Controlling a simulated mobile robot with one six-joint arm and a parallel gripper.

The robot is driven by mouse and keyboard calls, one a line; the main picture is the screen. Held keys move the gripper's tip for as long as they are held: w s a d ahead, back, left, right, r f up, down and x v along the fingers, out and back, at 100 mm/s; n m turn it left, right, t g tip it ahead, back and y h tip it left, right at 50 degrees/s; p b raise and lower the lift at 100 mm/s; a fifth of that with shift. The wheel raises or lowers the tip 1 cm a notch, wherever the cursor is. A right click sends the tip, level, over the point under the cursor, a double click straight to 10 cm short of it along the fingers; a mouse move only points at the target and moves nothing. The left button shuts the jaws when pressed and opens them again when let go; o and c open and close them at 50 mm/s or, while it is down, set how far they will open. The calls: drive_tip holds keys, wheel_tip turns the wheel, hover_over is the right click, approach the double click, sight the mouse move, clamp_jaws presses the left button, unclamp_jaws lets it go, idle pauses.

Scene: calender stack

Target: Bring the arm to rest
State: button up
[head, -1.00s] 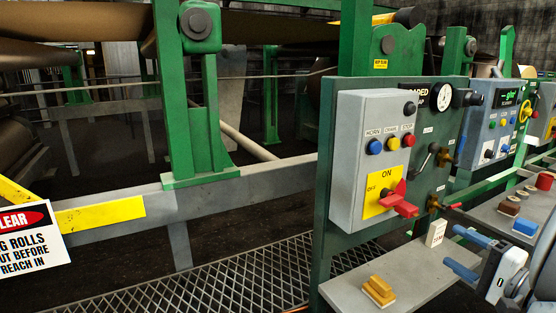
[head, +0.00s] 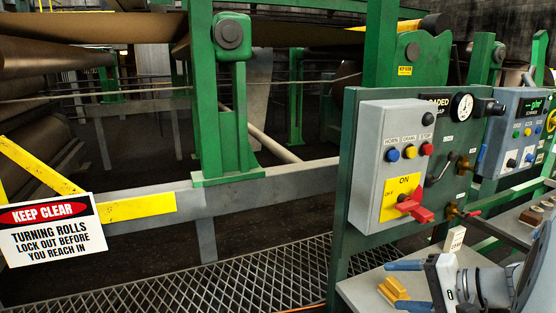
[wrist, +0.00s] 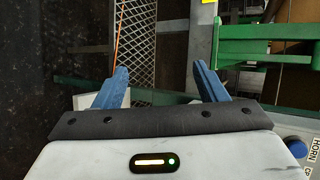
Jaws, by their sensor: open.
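My gripper (head: 392,285) is at the lower right of the head view, with its two blue fingers apart and pointing left. It is above or in front of the grey shelf below the control panel; the exact gap cannot be told. In the wrist view my gripper (wrist: 160,68) shows both blue fingers spread, with nothing held between them. Part of my arm is cut off by the frame's right and bottom edges.
A grey control box (head: 374,165) with a red switch handle (head: 415,207) stands above the shelf (head: 355,291). A yellow block (head: 393,290) lies beside my fingers. A keep-clear sign (head: 50,229) hangs at left. Mesh floor (head: 240,290) lies left of the panel.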

drive_tip(key=s+a+r+n+g+h+p, duration=0.2)
drive_tip(key=s+a+n+g+h+p, duration=0.3)
drive_tip(key=s+a+n+h, duration=0.4)
drive_tip(key=shift+s+a+r+h+p, duration=0.15)
drive_tip(key=shift+s+a+h+p, duration=0.2)
drive_tip(key=shift+a+p, duration=0.35)
idle(1.5)
